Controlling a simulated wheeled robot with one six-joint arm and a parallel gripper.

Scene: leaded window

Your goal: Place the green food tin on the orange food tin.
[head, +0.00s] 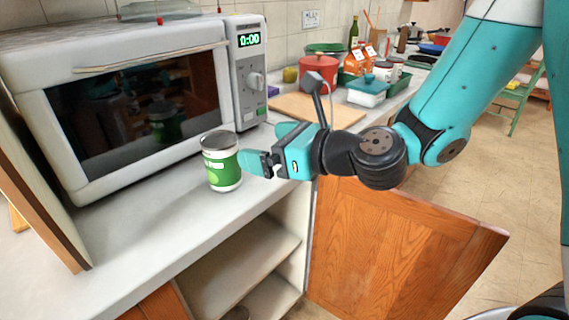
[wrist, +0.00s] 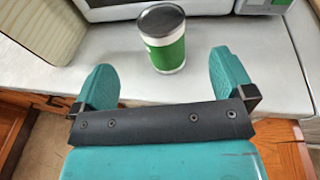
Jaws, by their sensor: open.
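The green food tin (head: 222,168) stands upright on the white counter in front of the microwave. It has a dark top and a white and green label. In the wrist view the green tin (wrist: 168,54) is ahead of my gripper (wrist: 163,72), roughly centred between the two teal fingers. My gripper (head: 261,147) is open and empty, just to the right of the tin in the head view. Whether a finger touches the tin I cannot tell. I cannot make out an orange food tin in either view.
A white microwave (head: 130,100) stands close behind the tin. An open wooden cabinet door (head: 400,250) hangs below my arm. A cutting board (head: 300,108), a red pot (head: 319,70) and orange cartons (head: 354,62) are further back. The counter's front left (head: 130,240) is clear.

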